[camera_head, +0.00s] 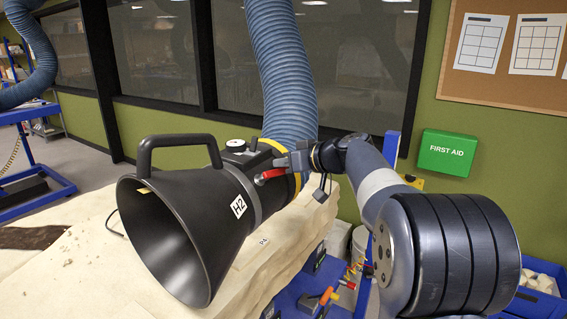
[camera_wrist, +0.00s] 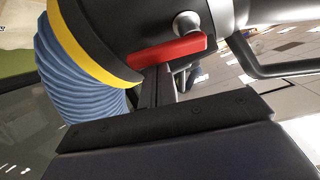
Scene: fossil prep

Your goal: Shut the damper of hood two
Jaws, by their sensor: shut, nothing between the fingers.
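Hood two is the black conical hood (camera_head: 190,215) labelled H2, its wide mouth facing the lower left. The red damper lever (camera_head: 271,174) is on its side, near the yellow band. In the wrist view the lever (camera_wrist: 170,52) lies slanted beside a silver knob (camera_wrist: 187,24), its left end towards the yellow band (camera_wrist: 85,45). My gripper (camera_head: 287,163) is at the lever; in the wrist view its fingertips (camera_wrist: 157,80) are together just below the lever, close to or touching it. Nothing is between them. The damper plate inside is hidden.
A blue ribbed hose (camera_head: 283,60) rises from the hood's back. The hood has a black handle (camera_head: 180,140) and a round dial (camera_head: 236,145). Below is a large pale block (camera_head: 90,260). Tools and a blue cart sit to the lower right. A green first aid box (camera_head: 447,152) is on the wall.

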